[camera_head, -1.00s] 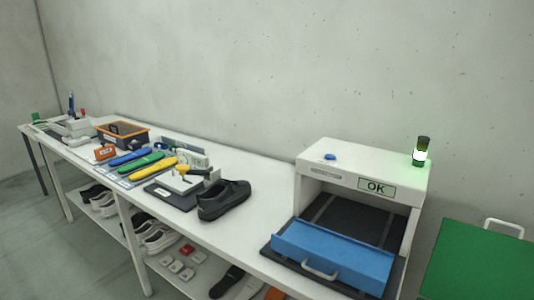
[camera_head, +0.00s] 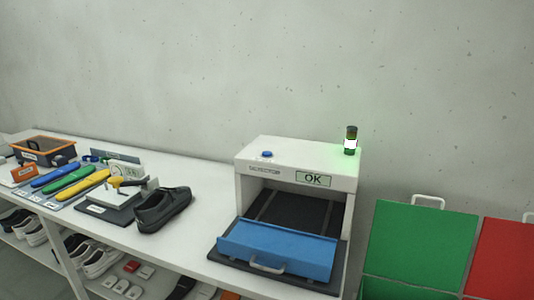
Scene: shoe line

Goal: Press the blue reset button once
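The blue reset button (camera_head: 267,154) is a small round cap on the top left of the white detector box (camera_head: 297,160). The box's front sign (camera_head: 313,179) reads OK. A blue flap or tray with a handle (camera_head: 278,248) lies in front of the box's opening. Neither of my grippers shows in the head view.
A black shoe (camera_head: 162,209) and a dark-based fixture (camera_head: 117,201) stand on the white table (camera_head: 205,228) left of the box. Blue, green and yellow tools lie farther left. A green bin (camera_head: 420,240) and a red bin (camera_head: 505,255) stand to the right.

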